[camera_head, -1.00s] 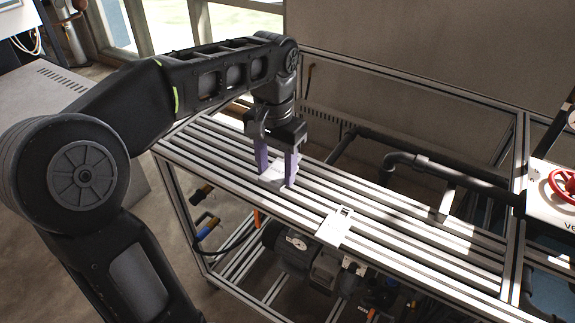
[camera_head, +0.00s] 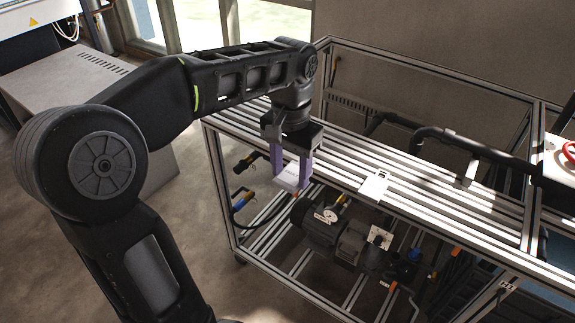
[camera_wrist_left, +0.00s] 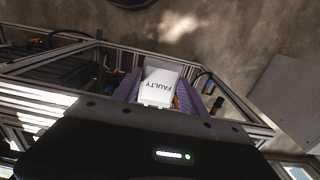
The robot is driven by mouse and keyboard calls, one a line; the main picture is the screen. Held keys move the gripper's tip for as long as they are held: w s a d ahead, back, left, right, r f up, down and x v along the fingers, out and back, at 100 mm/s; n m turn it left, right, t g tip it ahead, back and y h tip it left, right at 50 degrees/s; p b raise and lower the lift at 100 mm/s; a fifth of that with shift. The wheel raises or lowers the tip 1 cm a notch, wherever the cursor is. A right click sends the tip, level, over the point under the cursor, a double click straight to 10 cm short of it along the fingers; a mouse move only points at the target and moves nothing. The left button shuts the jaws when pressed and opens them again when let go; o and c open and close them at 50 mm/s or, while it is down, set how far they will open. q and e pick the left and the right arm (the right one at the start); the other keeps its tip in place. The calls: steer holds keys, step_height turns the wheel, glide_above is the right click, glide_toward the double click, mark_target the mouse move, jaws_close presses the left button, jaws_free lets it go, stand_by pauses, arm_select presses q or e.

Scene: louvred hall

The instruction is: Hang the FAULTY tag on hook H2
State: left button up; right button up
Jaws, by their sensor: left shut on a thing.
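The FAULTY tag (camera_wrist_left: 158,86) is a white plate with dark lettering, seen in the left wrist view between the purple fingers of my left gripper (camera_wrist_left: 160,92). In the head view my left gripper (camera_head: 291,178) is shut on the tag (camera_head: 291,179), held by the front edge of the slatted rack top. Another white tag (camera_head: 374,186) lies on the slats to the right, apart from the gripper; its lettering is too small to read. I cannot make out hook H2. My right gripper is not in view.
The metal-framed rack (camera_head: 440,205) has a slatted top. Below it are a dark pump (camera_head: 318,222), pipes and hoses. A dark pipe (camera_head: 440,138) runs behind the slats. A grey cabinet (camera_head: 85,88) stands at left.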

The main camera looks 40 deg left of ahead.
arm_select(q)
steer(key=w+d+f, duration=0.2)
steer(key=d+f, duration=0.2)
steer(key=f, duration=0.5)
steer(key=w+d+f, duration=0.3)
steer(key=f, duration=0.6)
steer(key=w+d+f, duration=0.2)
steer(key=d+f, duration=0.2)
steer(key=f, duration=0.5)
steer(key=shift+w+d+f, duration=0.35)
steer(key=shift+f, duration=0.05)
